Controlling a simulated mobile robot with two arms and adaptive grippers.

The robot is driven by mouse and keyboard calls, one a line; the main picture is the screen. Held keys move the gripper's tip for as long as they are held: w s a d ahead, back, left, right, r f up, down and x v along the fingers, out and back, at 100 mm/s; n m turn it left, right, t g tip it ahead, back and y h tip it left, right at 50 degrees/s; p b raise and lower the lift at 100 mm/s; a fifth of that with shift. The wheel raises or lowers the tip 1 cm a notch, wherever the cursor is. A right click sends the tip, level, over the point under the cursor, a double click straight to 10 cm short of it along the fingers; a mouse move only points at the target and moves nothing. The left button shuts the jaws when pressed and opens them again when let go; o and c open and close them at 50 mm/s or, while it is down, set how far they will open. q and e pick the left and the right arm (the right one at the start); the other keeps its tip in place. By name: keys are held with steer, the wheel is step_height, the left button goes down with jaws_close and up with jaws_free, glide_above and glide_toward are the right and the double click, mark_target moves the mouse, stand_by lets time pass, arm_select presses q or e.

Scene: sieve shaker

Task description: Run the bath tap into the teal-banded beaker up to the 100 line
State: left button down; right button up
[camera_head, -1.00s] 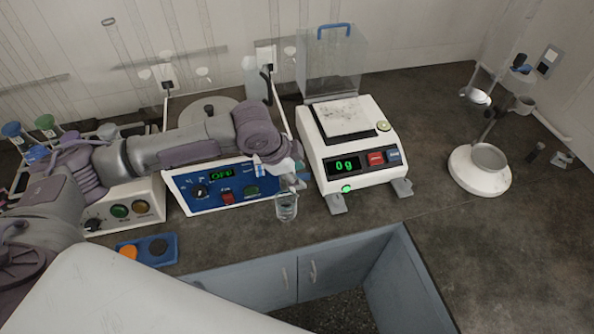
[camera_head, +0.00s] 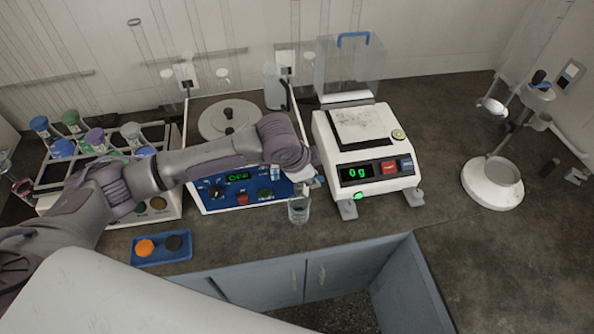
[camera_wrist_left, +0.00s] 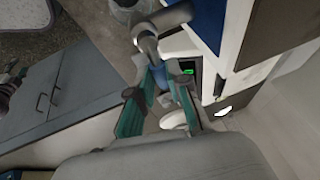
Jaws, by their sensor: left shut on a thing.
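The beaker (camera_head: 299,210) is clear glass and appears upright on the bench, in front of the right end of the bath (camera_head: 240,192). Its teal band, the 100 line and any water level are too small to tell. My left gripper (camera_head: 305,176) is just above and behind the beaker, by the bath's front right corner. In the left wrist view its teal-padded fingers (camera_wrist_left: 160,100) are shut on a small blue part, seemingly the handle of the grey tap (camera_wrist_left: 147,42). The spout's exact position over the beaker is unclear. My right gripper is not in view.
A balance (camera_head: 367,150) reading 0 g stands close to the right of the bath. A blue tray (camera_head: 162,260) with an orange and a dark disc lies front left. A rack with coloured caps (camera_head: 62,148) stands at left. The right bench is mostly clear around a white stand (camera_head: 492,190).

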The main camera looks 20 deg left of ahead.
arm_select(q)
steer(key=shift+w, duration=0.1)
steer(key=c, duration=1.1)
jaws_free()
steer(key=v, duration=1.2)
